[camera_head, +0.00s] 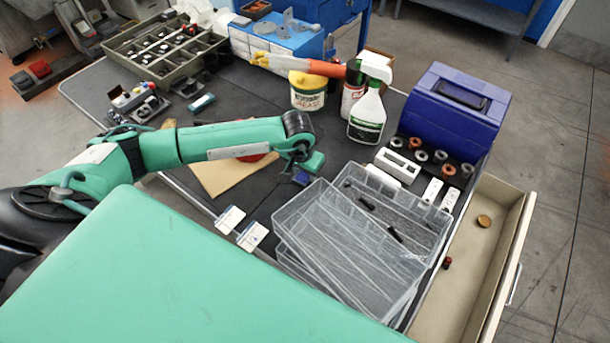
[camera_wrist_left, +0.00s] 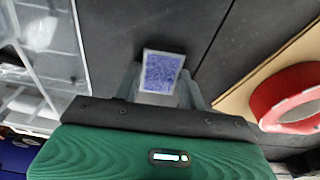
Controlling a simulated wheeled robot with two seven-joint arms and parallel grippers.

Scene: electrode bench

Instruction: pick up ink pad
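The ink pad, a small blue pad with a pale rim (camera_wrist_left: 162,73), lies face up on the dark bench mat in the left wrist view. In the head view it is a small blue patch (camera_head: 301,178), partly hidden under my left gripper. My left gripper (camera_head: 306,168) points down at it. In the wrist view the left gripper's fingers (camera_wrist_left: 160,85) stand on either side of the pad, which sits slightly turned between them. A narrow gap shows at the left finger; contact at the right one is unclear. My right gripper is out of view.
Clear plastic trays (camera_head: 340,240) stand just right of the gripper. A tan board (camera_head: 226,178) with a red tape roll (camera_wrist_left: 290,98) lies to the left. Two white cards (camera_head: 230,219) are in front. A spray bottle (camera_head: 368,110) and yellow tub (camera_head: 307,91) stand behind.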

